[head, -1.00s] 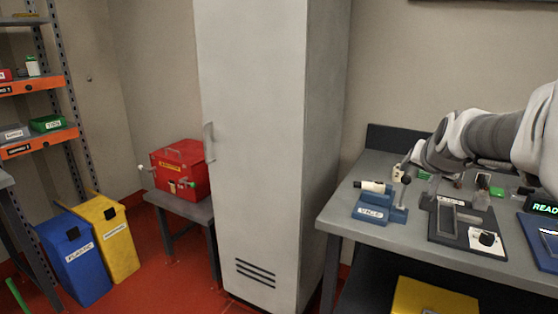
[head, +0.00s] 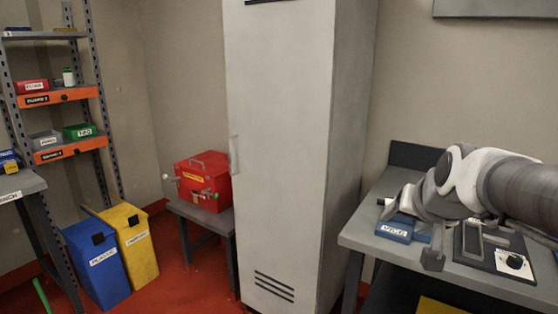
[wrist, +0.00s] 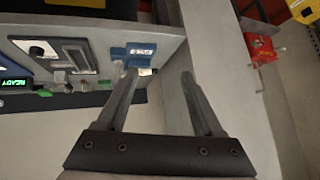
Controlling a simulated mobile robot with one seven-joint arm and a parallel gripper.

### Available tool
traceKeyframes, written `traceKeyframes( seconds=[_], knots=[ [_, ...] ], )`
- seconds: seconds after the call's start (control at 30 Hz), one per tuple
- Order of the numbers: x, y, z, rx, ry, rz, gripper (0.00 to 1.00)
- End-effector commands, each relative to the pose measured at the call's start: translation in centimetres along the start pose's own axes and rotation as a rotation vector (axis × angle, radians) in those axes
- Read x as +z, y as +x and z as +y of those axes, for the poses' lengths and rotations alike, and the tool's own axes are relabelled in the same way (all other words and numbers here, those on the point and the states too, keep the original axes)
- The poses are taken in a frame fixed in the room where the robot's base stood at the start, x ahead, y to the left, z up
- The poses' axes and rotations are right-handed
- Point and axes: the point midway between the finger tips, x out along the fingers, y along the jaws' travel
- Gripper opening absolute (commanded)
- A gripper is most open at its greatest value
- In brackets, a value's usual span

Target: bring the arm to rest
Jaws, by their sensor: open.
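My arm reaches in from the right of the head view, over the workbench (head: 480,274). My gripper shows in the wrist view (wrist: 160,78) with its two fingers spread apart and nothing between them. In the head view the arm's own links partly hide the gripper, which hangs near the bench's front edge. The blue vice (head: 394,231) sits on the bench just left of the arm. It also shows in the wrist view (wrist: 140,50), which is upside down, behind one finger; I cannot tell whether they touch.
A tall grey cabinet (head: 285,150) stands left of the bench. Beyond it are a red box (head: 205,182) on a small table, a yellow bin (head: 135,245), a blue bin (head: 97,265) and a shelf rack (head: 65,153). A dark fixture (head: 487,256) lies right of the vice.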

Motion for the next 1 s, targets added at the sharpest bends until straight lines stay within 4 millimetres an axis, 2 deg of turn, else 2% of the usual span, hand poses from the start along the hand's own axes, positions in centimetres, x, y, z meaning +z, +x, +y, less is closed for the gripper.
traceKeyframes(
  seconds=[0.03, 0.1, 0.2, 0.4, 0.47, 0.5, 1.0],
  knots=[
    [2.4, -1.4, -1.2, -0.021, -0.05, -0.035, 0.68],
    [5.8, -3.0, -2.2, -0.037, -0.118, -0.093, 0.68],
    [10.2, -5.0, -2.8, -0.05, -0.209, -0.166, 0.68],
    [17.7, -8.0, -2.4, -0.052, -0.365, -0.28, 0.68],
    [19.5, -8.7, -2.0, -0.047, -0.407, -0.308, 0.68],
    [17.6, -10.0, -2.5, -0.046, -0.397, -0.306, 0.68],
    [9.9, -17.7, -4.6, -0.046, -0.391, -0.304, 0.68]
  ],
)
